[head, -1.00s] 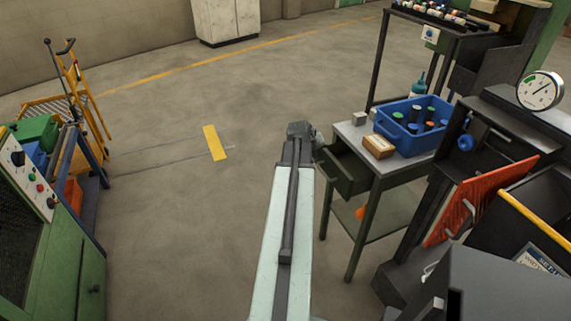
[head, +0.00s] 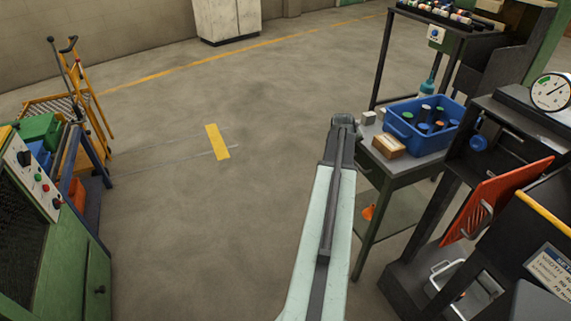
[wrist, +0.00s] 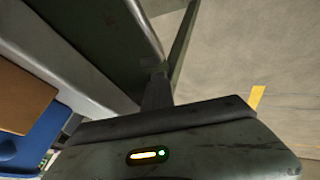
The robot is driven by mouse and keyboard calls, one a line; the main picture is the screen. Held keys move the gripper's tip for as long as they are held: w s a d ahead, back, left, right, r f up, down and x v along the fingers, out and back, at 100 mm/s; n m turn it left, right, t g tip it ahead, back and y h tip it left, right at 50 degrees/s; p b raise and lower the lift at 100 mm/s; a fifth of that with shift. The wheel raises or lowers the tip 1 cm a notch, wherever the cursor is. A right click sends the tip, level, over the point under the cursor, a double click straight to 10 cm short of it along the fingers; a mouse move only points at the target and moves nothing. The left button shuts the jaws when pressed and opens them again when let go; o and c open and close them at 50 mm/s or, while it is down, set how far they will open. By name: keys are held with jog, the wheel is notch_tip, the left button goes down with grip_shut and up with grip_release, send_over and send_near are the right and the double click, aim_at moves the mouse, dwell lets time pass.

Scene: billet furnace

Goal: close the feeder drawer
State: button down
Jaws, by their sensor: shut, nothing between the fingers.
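The feeder drawer belongs to the small dark green table (head: 408,172) right of my arm. In the head view my arm hides most of the drawer, so I cannot tell exactly how far it stands out. In the wrist view a dark green panel (wrist: 100,35), which looks like the drawer, lies just beyond my fingers, beside the light tabletop edge. My gripper (wrist: 157,88) is shut and empty, its tips at or very near the panel's corner. Contact is unclear. In the head view the end of my arm (head: 343,122) is at the table's left side.
On the table are a blue crate (head: 402,135) of cylinders and a small wooden box (head: 389,146). A dark machine with a red panel (head: 490,200) stands to the right. A green cabinet (head: 65,245) and yellow cart (head: 85,95) are at left. The floor between is clear.

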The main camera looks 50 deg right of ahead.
jog(key=shift+s+d+r, duration=0.15)
jog(key=shift+d, duration=0.3)
jog(key=w+a+r+p, duration=0.1)
jog(key=a+r+p, duration=0.6)
jog(key=a, duration=0.3)
jog(key=shift+a+r+p, duration=0.2)
jog(key=shift+r+p, duration=0.1)
jog(key=shift+p, duration=0.3)
